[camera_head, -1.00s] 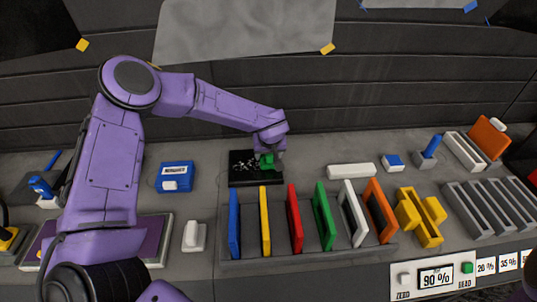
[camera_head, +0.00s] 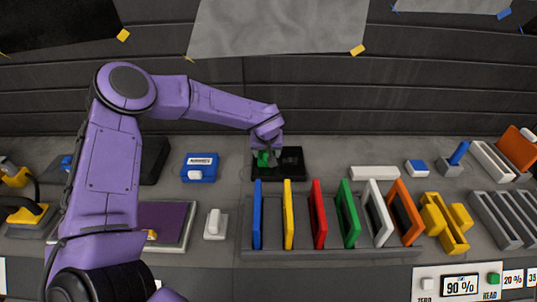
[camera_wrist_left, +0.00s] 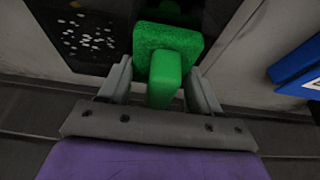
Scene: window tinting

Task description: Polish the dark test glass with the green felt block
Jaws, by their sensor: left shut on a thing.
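The dark test glass (camera_head: 291,163) lies flat on the bench behind the rack of coloured frames. My left gripper (camera_head: 264,152) is over the left part of it, shut on the green felt block (camera_head: 263,159). In the left wrist view the two grey fingers of the gripper (camera_wrist_left: 162,90) close on the grip of the green block (camera_wrist_left: 168,45). The block is at the edge of the dark glass (camera_wrist_left: 92,32), which bears a patch of pale specks. Whether the felt touches the glass is hard to tell. My right gripper is not in view.
A rack (camera_head: 340,246) with several upright coloured frames stands just in front. A blue box (camera_head: 199,168) sits to the left of the glass, a white block (camera_head: 374,172) to the right.

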